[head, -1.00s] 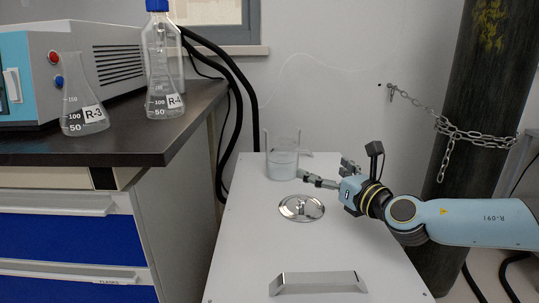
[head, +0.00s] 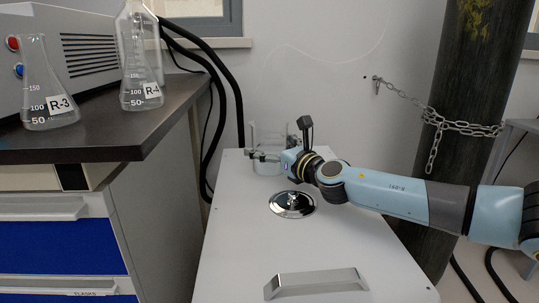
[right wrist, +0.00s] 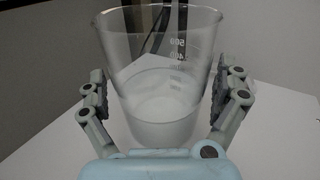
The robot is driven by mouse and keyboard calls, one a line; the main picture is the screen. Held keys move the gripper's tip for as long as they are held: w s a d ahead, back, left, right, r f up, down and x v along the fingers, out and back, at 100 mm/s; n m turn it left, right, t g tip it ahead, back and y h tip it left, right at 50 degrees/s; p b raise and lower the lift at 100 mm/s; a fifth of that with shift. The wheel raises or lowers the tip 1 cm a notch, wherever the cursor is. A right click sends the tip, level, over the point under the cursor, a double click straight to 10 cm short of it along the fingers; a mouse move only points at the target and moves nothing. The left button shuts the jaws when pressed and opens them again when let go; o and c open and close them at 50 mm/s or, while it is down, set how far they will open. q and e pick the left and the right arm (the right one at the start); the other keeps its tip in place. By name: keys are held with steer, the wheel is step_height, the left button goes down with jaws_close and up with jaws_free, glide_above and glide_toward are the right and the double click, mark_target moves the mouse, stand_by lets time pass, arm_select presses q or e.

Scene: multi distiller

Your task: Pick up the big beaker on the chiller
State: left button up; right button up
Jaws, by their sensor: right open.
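The big beaker (head: 268,135) is clear glass and stands upright at the back of the white chiller top (head: 240,240). In the right wrist view the beaker (right wrist: 160,80) holds a whitish content low down and shows a printed scale. My right gripper (head: 268,156) is open at the beaker, with one finger on each side of it. In the right wrist view the gripper (right wrist: 165,95) has the beaker between its fingers; whether the pads touch the glass is unclear. My left gripper is not in view.
A round shiny metal lid (head: 292,204) lies on the chiller, below my right arm. A metal handle (head: 317,283) is at the front. Flasks R-3 (head: 48,85) and R-4 (head: 141,75) stand on the dark counter at left. A chained cylinder (head: 460,100) stands at right.

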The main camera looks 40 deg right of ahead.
steer(key=shift+c, duration=0.4)
steer(key=c, duration=1.4)
steer(key=shift+w+r, duration=0.1)
steer(key=shift+r, duration=0.1)
